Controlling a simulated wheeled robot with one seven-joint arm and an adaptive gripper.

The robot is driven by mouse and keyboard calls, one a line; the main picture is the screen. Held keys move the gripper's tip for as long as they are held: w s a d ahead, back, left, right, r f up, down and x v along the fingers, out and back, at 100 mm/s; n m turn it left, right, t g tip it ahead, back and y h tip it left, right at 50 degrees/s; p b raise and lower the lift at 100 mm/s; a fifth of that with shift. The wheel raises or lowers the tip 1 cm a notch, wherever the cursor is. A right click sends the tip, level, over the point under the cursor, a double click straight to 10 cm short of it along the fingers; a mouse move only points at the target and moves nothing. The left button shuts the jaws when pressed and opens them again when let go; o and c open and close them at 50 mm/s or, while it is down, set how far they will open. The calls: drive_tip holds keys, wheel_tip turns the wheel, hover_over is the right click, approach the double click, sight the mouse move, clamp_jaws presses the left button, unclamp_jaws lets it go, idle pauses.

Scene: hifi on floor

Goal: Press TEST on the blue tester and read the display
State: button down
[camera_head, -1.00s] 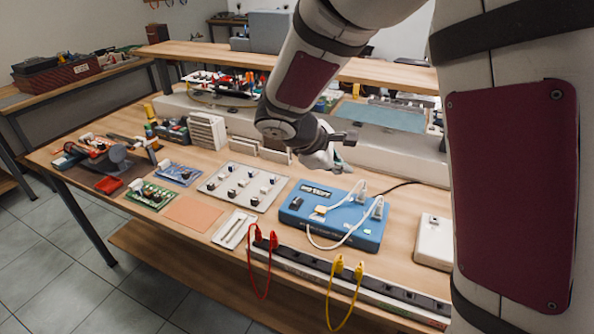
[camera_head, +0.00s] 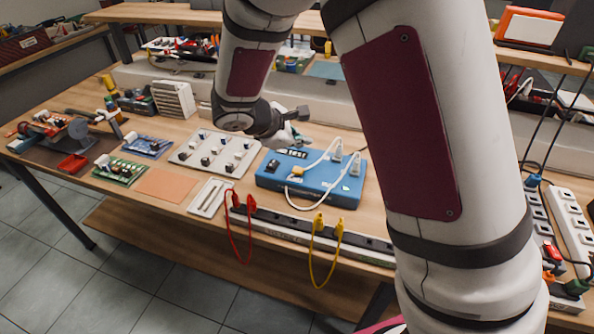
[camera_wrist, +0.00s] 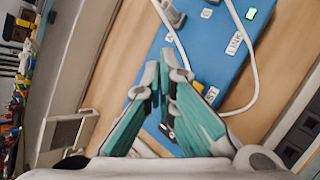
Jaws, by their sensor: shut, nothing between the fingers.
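My gripper (camera_head: 303,143) is shut and empty, just above or behind the tester's back edge; the exact gap cannot be told. In the wrist view, my green fingertips (camera_wrist: 167,65) are together in front of the blue tester (camera_wrist: 205,62). A LINK label (camera_wrist: 235,42), a partly hidden label ending in ST (camera_wrist: 212,95) and a small green patch (camera_wrist: 251,13) show there. No reading is legible.
A grey panel of knobs (camera_head: 183,158) stands left of the tester. A power strip (camera_head: 270,225) with red leads (camera_head: 233,230) and yellow leads (camera_head: 314,250) runs along the front edge. A shelf (camera_head: 180,14) stands behind. An orange mat (camera_head: 165,186) is bare.

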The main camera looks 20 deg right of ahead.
sight(300, 171)
drive_tip(key=shift+f+b, duration=1.9)
drive_tip(key=shift+f, duration=1.2)
drive_tip(key=shift+f, duration=0.15)
drive_tip(key=shift+f+b, duration=0.25)
drive_tip(key=shift+b, duration=0.2)
drive_tip(key=shift+f+b, duration=0.45)
drive_tip(key=shift+r+p, duration=0.6)
drive_tip(key=shift+r, duration=0.3)
drive_tip(key=shift+r+p, duration=1.75)
drive_tip(key=shift+r, duration=0.8)
